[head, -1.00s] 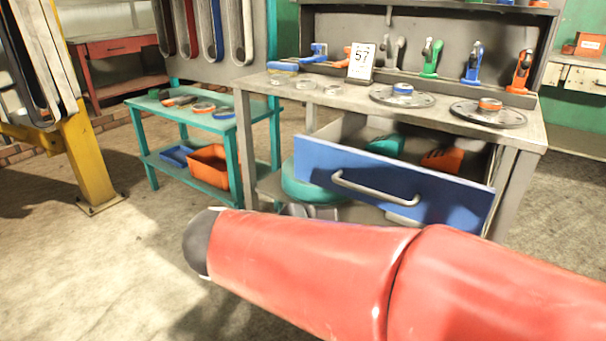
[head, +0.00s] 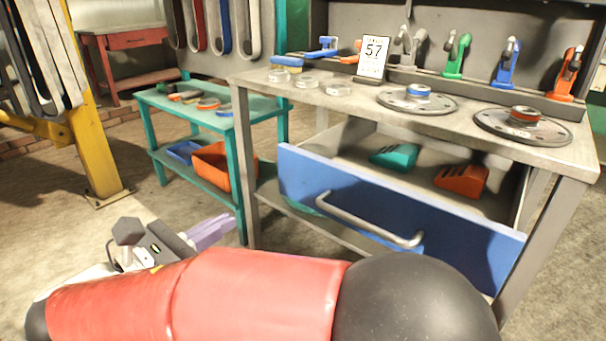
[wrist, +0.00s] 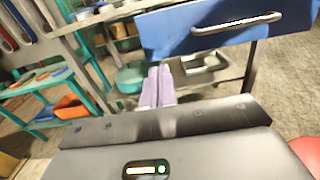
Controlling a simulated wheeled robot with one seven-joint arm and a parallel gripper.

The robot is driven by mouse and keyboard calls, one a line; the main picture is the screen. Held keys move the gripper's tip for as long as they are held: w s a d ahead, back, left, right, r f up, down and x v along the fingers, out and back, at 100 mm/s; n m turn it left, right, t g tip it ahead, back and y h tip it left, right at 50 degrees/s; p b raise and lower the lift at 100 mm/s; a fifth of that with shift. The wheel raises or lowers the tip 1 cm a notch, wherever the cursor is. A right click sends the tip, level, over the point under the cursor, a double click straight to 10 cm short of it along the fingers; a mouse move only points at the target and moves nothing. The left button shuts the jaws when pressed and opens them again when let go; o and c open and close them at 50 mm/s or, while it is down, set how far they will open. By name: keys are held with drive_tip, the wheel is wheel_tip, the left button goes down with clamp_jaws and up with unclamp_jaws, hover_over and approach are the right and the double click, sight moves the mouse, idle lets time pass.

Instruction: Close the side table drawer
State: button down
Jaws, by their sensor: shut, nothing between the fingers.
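The drawer is open; its blue front (head: 340,205) stands out from the grey side table (head: 440,125) in the head view. It has a curved silver handle (head: 370,222). Inside the drawer lie a green block (head: 395,156) and an orange block (head: 462,180). My gripper (head: 222,226) is shut and empty, its purple fingers left of and in front of the drawer front. In the wrist view the shut fingers (wrist: 159,85) point toward the space below the blue drawer front (wrist: 225,28), apart from it. The handle (wrist: 237,24) shows at the top.
A teal shelf table (head: 185,108) with an orange bin (head: 212,165) stands left of the side table. A yellow post (head: 98,150) is farther left. Discs and a number card (head: 373,58) sit on the tabletop.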

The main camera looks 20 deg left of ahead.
sight(351, 159)
drive_tip(key=x, duration=1.4)
drive_tip(key=shift+w, duration=0.2)
drive_tip(key=p+x, duration=0.3)
drive_tip(key=x, duration=1.8)
drive_tip(key=shift+w+p, duration=0.2)
drive_tip(key=shift+p, duration=0.15)
drive_tip(key=shift+w+d+r, duration=0.1)
drive_tip(key=shift+w+d, duration=0.1)
drive_tip(key=shift+w, duration=0.25)
drive_tip(key=shift+w+d+r, duration=0.1)
drive_tip(key=shift+r, duration=0.05)
